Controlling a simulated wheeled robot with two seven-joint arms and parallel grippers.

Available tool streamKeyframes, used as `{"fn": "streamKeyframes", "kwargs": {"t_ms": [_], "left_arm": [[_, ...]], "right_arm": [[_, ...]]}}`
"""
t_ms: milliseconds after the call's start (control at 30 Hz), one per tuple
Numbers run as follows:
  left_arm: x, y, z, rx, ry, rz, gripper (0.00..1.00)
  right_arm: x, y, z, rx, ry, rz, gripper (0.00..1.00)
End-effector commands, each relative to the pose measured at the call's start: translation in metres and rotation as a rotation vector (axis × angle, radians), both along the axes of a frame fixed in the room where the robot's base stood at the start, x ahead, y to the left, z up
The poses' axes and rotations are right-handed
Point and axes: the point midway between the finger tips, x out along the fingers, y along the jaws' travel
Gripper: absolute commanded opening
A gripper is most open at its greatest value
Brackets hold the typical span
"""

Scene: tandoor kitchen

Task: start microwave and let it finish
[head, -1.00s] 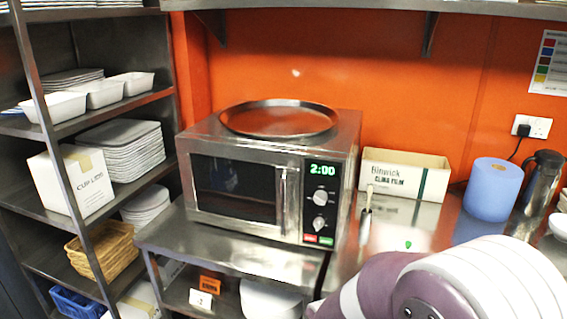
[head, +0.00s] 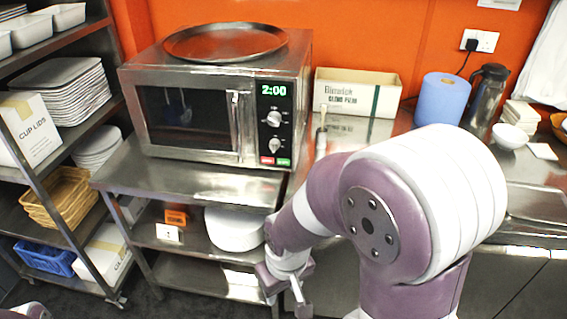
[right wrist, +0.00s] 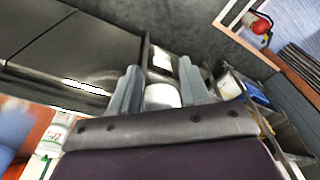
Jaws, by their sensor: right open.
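The steel microwave (head: 190,112) stands on a steel shelf unit with its door shut. Its green display (head: 273,90) reads 2:00. Two knobs are below the display, with a red button (head: 267,160) and a green button (head: 284,162) at the panel's bottom. My right gripper (head: 287,292) is low in front of the shelf unit, below and apart from the microwave. It is open, and nothing shows between its fingers in the right wrist view (right wrist: 160,78).
A round tray (head: 225,42) lies on the microwave. A rack with plates (head: 62,88) and baskets is at the left. The shelf top before the microwave is clear.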

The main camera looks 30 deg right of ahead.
Motion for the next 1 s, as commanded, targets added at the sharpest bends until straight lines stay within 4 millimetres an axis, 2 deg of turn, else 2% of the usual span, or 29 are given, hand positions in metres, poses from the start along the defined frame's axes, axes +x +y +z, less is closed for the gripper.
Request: {"fn": "streamKeyframes", "kwargs": {"t_ms": [133,167,200,300,1000], "left_arm": [[0.0000,0.0000,0.0000,0.000,0.000,0.000,0.00],[0.0000,0.0000,0.0000,0.000,0.000,0.000,0.00],[0.0000,0.0000,0.0000,0.000,0.000,0.000,0.00],[0.0000,0.0000,0.0000,0.000,0.000,0.000,0.00],[0.0000,0.0000,0.0000,0.000,0.000,0.000,0.00]], "right_arm": [[0.0000,0.0000,0.0000,0.000,0.000,0.000,0.46],[0.0000,0.0000,0.0000,0.000,0.000,0.000,0.39],[0.0000,0.0000,0.0000,0.000,0.000,0.000,0.26],[0.0000,0.0000,0.0000,0.000,0.000,0.000,0.00],[0.0000,0.0000,0.0000,0.000,0.000,0.000,0.00]]}}
